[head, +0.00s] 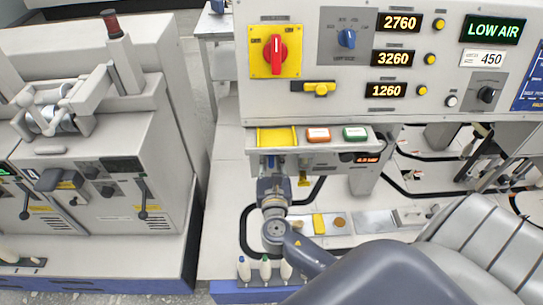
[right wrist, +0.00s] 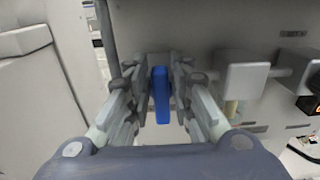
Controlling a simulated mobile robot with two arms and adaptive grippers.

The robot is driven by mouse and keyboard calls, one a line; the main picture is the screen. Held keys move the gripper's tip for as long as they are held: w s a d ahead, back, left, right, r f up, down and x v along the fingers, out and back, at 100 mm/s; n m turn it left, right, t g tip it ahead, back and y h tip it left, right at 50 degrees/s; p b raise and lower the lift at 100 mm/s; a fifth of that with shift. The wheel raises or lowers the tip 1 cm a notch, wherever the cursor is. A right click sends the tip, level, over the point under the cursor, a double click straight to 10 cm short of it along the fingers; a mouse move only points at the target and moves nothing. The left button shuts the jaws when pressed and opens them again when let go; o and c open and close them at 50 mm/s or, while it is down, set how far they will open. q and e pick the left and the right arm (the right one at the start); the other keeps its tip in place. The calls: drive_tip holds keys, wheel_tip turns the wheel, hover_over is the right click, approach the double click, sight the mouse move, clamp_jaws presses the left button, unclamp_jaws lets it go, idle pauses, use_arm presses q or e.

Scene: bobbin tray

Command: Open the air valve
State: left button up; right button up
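The air valve's blue lever (right wrist: 161,95) hangs upright under the machine's front panel, in the middle of the right wrist view. My right gripper (right wrist: 160,98) has one finger on each side of it. A small gap shows on the lever's left side; on its right side I cannot tell whether the finger touches. In the head view my right gripper (head: 272,172) is below the small shelf with the yellow tray and largely hides the valve. A green "LOW AIR" display (head: 494,30) is lit at the upper right. My left gripper is out of view.
A red rotary switch (head: 275,54) on a yellow plate and a blue knob (head: 347,38) sit on the panel above. Orange and green buttons (head: 355,134) line the shelf. A grey block (right wrist: 243,78) stands right of my fingers. White bobbins (head: 265,268) stand below.

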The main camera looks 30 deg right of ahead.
clamp_jaws()
drive_tip(key=shift+s+d+f+m+b, duration=0.1)
drive_tip(key=shift+m+b, duration=0.25)
drive_tip(key=shift+m, duration=0.15)
drive_tip(key=shift+s+d+f+m+b, duration=0.2)
drive_tip(key=shift+d+f+m+b, duration=0.2)
drive_tip(key=shift+m+b, duration=2)
drive_tip(key=shift+s+d+f+m+b, duration=0.35)
drive_tip(key=shift+m+b, duration=1.15)
drive_tip(key=shift+m, duration=1.7)
drive_tip(key=shift+s+d+f+m+b, duration=0.1)
drive_tip(key=shift+d+f+m+b, duration=0.35)
drive_tip(key=shift+m+b, duration=1.95)
drive_tip(key=shift+a+f+m+p, duration=0.15)
drive_tip(key=shift+m+p, duration=0.2)
drive_tip(key=shift+m, duration=0.25)
